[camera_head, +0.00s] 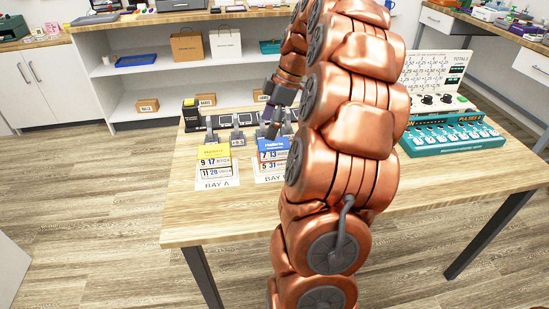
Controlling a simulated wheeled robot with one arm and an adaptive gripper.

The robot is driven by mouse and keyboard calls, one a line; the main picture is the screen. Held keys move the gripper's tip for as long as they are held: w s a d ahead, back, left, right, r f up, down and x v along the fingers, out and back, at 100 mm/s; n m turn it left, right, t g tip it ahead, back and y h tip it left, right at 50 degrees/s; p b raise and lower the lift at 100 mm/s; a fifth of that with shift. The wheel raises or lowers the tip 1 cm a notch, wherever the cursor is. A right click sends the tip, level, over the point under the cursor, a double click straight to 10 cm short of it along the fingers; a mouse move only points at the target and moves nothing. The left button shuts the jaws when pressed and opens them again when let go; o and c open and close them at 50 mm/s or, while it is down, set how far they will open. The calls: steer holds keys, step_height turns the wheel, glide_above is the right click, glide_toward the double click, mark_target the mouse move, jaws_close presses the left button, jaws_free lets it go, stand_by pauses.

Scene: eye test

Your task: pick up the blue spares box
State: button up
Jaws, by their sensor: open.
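A blue-topped box or block (271,146) with printed numbers stands on the BAY B card on the table, its right side hidden by my arm. It is the likeliest blue spares box, but its small print is too fine to read. A similar yellow-topped one (213,153) stands on the BAY A card (217,184) to its left. My gripper (271,127) is open and looks empty, pointing down at or just behind the blue-topped box's far edge. I cannot tell whether they touch.
A row of dark devices (222,121) lies along the table's back edge. A teal console (450,133) and white panel (433,80) stand at the right. My arm hides the table's middle. The table's front left (200,218) is clear. Shelves (112,80) with a blue tray (136,60) stand behind.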

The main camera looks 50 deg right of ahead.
glide_above(275, 143)
steer(key=s+d, duration=0.2)
steer(key=shift+w+a+f+n+t+b, duration=0.1)
steer(key=shift+a+f+n+t+b, duration=0.05)
steer(key=shift+f, duration=0.3)
steer(key=shift+w+a+f+n+t+b, duration=0.1)
steer(key=shift+f+n+t+b, duration=0.05)
steer(key=shift+f, duration=0.25)
steer(key=shift+d+x, duration=0.15)
steer(key=shift+x, duration=1.75)
steer(key=shift+d+x, duration=0.1)
steer(key=shift+x, duration=1.85)
steer(key=shift+s+f, duration=0.1)
steer(key=shift+c, duration=0.4)
steer(key=c, duration=1.2)
